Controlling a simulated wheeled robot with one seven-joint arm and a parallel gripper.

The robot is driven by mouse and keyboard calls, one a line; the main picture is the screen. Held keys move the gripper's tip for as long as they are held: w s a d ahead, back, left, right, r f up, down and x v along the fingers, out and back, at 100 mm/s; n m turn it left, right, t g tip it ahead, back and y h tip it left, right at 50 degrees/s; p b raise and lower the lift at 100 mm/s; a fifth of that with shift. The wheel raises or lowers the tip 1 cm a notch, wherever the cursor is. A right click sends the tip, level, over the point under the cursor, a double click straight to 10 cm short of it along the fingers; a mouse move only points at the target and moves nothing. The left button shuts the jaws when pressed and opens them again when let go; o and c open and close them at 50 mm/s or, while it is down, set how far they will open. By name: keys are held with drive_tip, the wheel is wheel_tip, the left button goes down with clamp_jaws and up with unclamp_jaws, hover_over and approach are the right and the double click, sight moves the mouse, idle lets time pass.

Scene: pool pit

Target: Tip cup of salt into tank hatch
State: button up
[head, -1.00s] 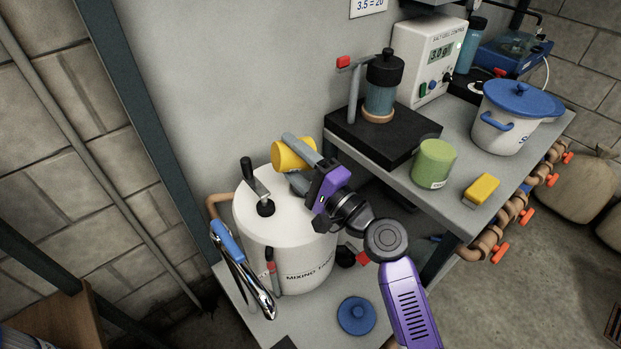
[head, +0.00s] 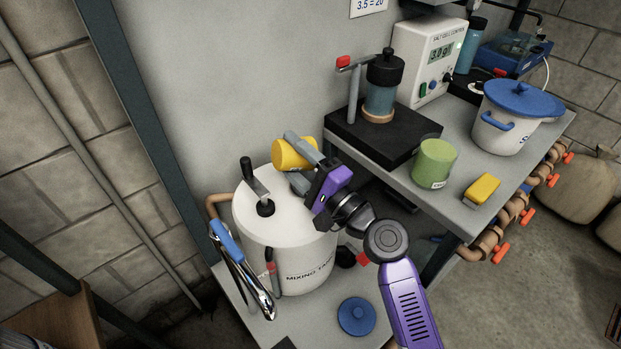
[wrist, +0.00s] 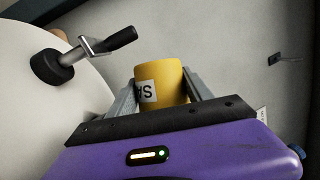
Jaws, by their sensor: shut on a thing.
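My gripper (head: 308,165) is shut on a yellow cup (head: 291,153). It holds the cup on its side above the back right of the white mixing tank (head: 290,255). In the wrist view the cup (wrist: 160,82) sits between both grey fingers, with part of a label showing upside down. The cup's inside and any salt are hidden. A crank handle (head: 256,182) on a black hub stands on the tank top, left of the cup; it also shows in the wrist view (wrist: 95,47). I cannot make out an open hatch, as my gripper covers the right part of the top.
A blue round lid (head: 356,316) lies on the low shelf in front of the tank. A chrome tool with a blue handle (head: 245,270) is at the tank's left front. The bench at right holds a green cup (head: 434,163), a yellow block (head: 482,189) and a white pot (head: 505,125).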

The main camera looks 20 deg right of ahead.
drive_tip(key=shift+d+r+m, duration=0.1)
drive_tip(key=shift+r+m, duration=0.05)
drive_tip(key=shift+m, duration=0.25)
idle(0.6)
